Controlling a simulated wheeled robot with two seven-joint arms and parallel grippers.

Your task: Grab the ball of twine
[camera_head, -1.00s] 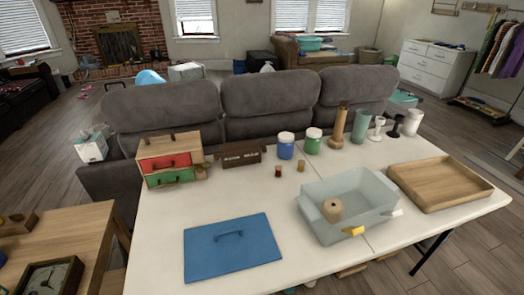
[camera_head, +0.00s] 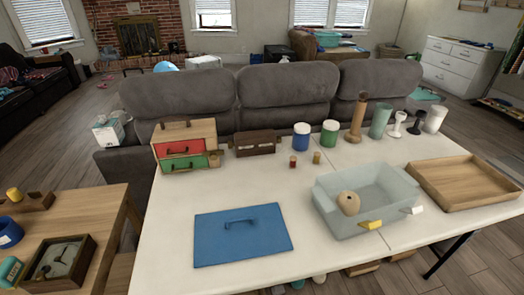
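The ball of twine (camera_head: 349,203) is a small tan ball with a dark hole in its top. It sits inside the translucent grey-blue bin (camera_head: 374,183), near the bin's left front. The bin stands on the white table (camera_head: 170,235) right of the middle. Neither of my grippers shows in the head view.
A blue lid (camera_head: 243,240) with a handle lies flat left of the bin. A wooden tray (camera_head: 462,200) sits right of the bin. A small drawer box (camera_head: 185,128), jars and candle holders line the back edge. A grey sofa (camera_head: 262,95) stands behind. A wooden side table (camera_head: 95,200) is at left.

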